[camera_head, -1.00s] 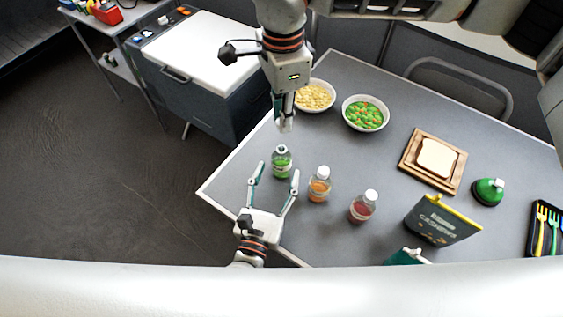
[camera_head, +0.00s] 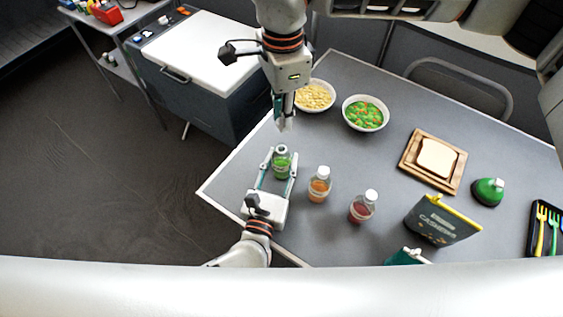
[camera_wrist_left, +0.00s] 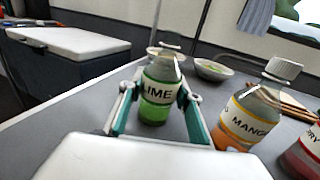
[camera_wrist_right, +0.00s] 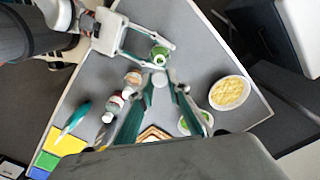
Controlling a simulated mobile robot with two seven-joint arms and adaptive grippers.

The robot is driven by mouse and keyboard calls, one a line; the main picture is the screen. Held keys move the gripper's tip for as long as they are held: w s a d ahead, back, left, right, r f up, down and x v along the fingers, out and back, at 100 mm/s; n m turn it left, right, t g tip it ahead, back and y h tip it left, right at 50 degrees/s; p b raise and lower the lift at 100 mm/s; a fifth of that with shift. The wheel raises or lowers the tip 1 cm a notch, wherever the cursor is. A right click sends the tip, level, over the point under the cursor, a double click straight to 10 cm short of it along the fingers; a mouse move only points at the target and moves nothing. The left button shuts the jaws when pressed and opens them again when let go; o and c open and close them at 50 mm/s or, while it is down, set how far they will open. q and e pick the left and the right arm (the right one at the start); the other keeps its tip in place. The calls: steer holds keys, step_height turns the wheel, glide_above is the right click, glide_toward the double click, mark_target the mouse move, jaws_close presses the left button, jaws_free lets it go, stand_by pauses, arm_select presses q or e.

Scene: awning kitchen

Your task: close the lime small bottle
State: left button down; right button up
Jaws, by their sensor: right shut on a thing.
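The lime small bottle (camera_head: 282,165) is clear with green liquid and stands upright on the table; its mouth looks uncapped. It also shows in the left wrist view (camera_wrist_left: 156,105), label facing my left gripper. My left gripper (camera_head: 280,160) has its open fingers on either side of the bottle, not visibly clamped on it. My right gripper (camera_head: 285,126) points down above and just behind the bottle. In the right wrist view, it is shut on a small white cap (camera_wrist_right: 159,79), which is apart from the bottle mouth (camera_wrist_right: 160,56).
An orange mango bottle (camera_head: 319,186) and a red bottle (camera_head: 362,208), both capped, stand just right of the lime bottle. Bowls of yellow food (camera_head: 315,97) and vegetables (camera_head: 365,114) stand behind.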

glide_toward(281, 160)
steer(key=shift+w+d+f, duration=0.1)
steer(key=shift+w+f, duration=0.3)
steer(key=shift+w, duration=0.45)
steer(key=shift+f, duration=0.1)
steer(key=shift+f, duration=0.8)
steer(key=shift+f, duration=0.55)
